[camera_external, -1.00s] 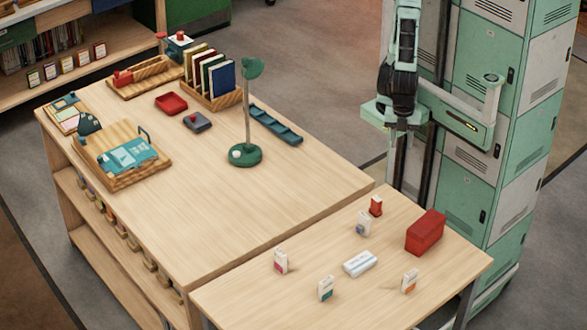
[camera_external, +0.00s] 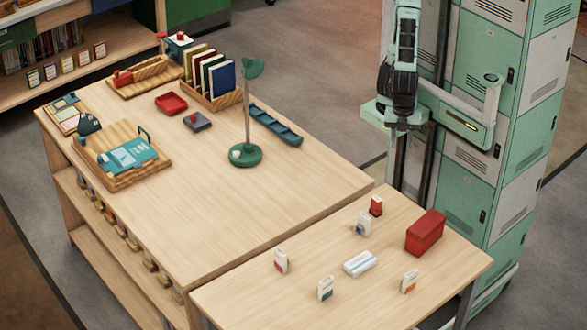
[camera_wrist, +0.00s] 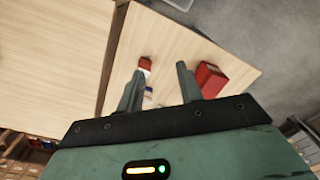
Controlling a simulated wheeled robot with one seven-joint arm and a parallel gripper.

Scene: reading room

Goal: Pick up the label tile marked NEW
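Several small white upright tiles with coloured bands stand on the small table: a blue-purple one (camera_external: 363,223), a pink one (camera_external: 281,261), a teal one (camera_external: 326,288) and an orange one (camera_external: 409,281). Their lettering is too small to read, so I cannot tell which is marked NEW. My gripper (camera_wrist: 159,71) is open and empty, high above the tables. In the wrist view the blue-banded tile (camera_wrist: 148,96) shows partly between the fingers, well below them. The other tiles are hidden there.
The small table (camera_external: 300,300) also holds a white block (camera_external: 360,263), a red box (camera_external: 425,232) and a small red item (camera_external: 376,206). The large table (camera_external: 200,225) carries a green lamp (camera_external: 246,155), books (camera_external: 220,80) and trays. Its front part is clear. Green lockers (camera_external: 465,205) stand behind the arm.

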